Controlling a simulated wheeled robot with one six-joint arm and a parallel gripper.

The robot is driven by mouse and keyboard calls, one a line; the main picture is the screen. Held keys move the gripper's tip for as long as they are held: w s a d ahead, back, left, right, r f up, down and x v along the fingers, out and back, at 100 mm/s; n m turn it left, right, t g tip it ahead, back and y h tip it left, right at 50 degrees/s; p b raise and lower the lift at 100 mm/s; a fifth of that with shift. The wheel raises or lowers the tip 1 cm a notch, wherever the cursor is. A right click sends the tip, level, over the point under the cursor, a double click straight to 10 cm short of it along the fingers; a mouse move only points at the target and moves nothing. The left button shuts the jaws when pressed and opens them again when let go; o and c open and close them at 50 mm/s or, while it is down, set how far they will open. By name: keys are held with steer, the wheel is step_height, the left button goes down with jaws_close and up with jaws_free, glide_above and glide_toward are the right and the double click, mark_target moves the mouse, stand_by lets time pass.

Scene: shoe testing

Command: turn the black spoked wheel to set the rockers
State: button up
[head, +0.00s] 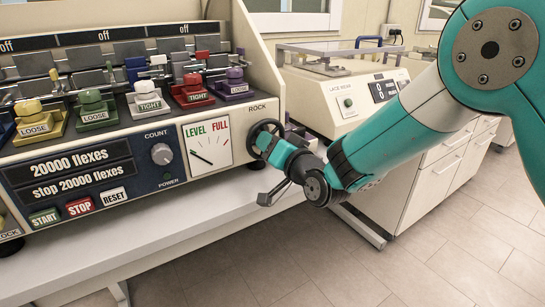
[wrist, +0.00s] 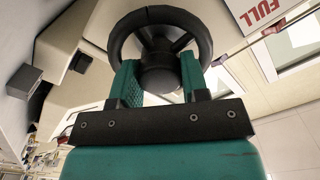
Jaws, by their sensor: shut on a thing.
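The black spoked wheel (head: 253,131) is on the right side of the machine's front, below the word ROCK. In the wrist view its rim and spokes (wrist: 116,38) show beyond my fingers. My gripper (head: 268,145) is at the wheel, with its teal fingers on either side of the dark hub in the wrist view (wrist: 160,75). It is shut on the wheel; the exact contact is partly hidden. The dial (head: 208,145) left of the wheel has a green LEVEL and a red FULL label. Its dark needle slants up to the left, on the LEVEL side.
The machine's panel has a count knob (head: 161,154) and START, STOP and RESET buttons (head: 79,206). Coloured clamps marked LOOSE or TIGHT stand above it. A lace wear machine (head: 345,95) stands behind my arm. The floor (head: 420,265) at the front right is clear.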

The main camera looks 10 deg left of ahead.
steer(key=shift+f+n+b, duration=0.15)
steer(key=shift+n+b, duration=0.45)
steer(key=shift+n, duration=0.1)
steer(key=o, duration=0.9)
steer(key=b+v, duration=0.7)
steer(key=v, duration=1)
steer(key=shift+s+d+b, duration=0.1)
steer(key=shift+s+b, duration=0.15)
steer(key=shift+b, duration=0.15)
